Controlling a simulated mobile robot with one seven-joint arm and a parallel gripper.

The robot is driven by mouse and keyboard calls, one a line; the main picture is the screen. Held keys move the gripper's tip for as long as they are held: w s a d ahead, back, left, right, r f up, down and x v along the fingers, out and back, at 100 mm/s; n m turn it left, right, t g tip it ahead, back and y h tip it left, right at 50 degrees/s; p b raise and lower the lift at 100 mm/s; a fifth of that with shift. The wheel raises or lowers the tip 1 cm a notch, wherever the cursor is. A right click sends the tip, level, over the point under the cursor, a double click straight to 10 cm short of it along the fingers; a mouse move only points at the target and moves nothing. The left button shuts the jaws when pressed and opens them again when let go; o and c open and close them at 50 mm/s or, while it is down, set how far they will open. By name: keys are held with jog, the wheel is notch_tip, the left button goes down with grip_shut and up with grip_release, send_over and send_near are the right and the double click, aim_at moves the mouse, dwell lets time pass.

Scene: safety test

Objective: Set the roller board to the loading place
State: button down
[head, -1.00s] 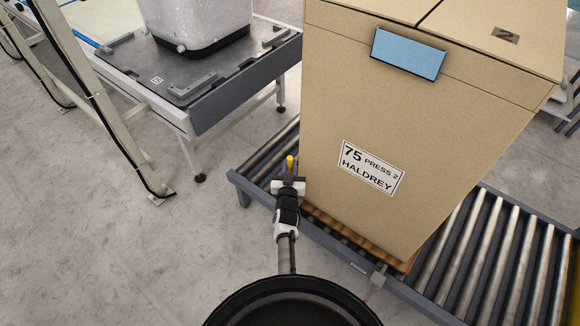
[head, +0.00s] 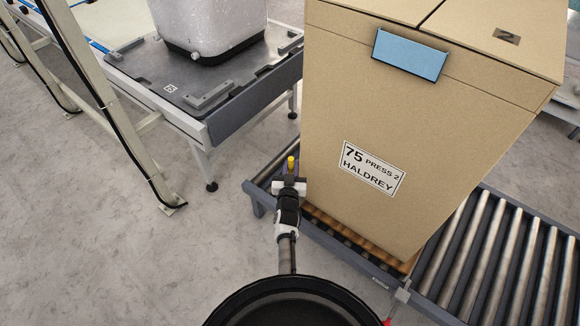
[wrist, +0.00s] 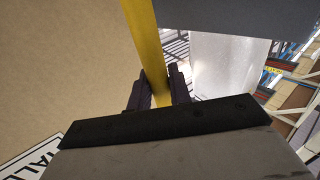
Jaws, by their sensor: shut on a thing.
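A tall tan box (head: 400,130) marked "75 PRESS 2 HALDREY" stands upright on a low wooden board (head: 398,263), which sits on a roller conveyor (head: 490,250). Only the board's near edge shows; the box hides the rest. My gripper (head: 289,178) is at the box's lower left edge, shut on a yellow bar (head: 290,163). In the wrist view the yellow bar (wrist: 146,50) runs up from between the two dark fingers (wrist: 152,92), beside the tan box wall (wrist: 65,70). Where the bar joins the board is hidden. I cannot tell which spot is the loading place.
A grey-topped table (head: 175,88) with corner blocks carries a pale, rounded container (head: 210,25) at the upper left, just past the conveyor's left end. A pale metal frame post (head: 110,110) stands at the left. Bare floor (head: 110,250) lies at the lower left.

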jog(key=shift+w+a+r, duration=0.15)
jog(key=shift+a+r, duration=0.05)
jog(key=c, duration=1.6)
grip_release()
jog(key=shift+o, duration=1.3)
jog(key=shift+f, duration=0.1)
jog(key=shift+s+f, duration=0.1)
jog(key=shift+s, duration=0.3)
jog(key=s, duration=1.3)
jog(key=shift+a, duration=0.3)
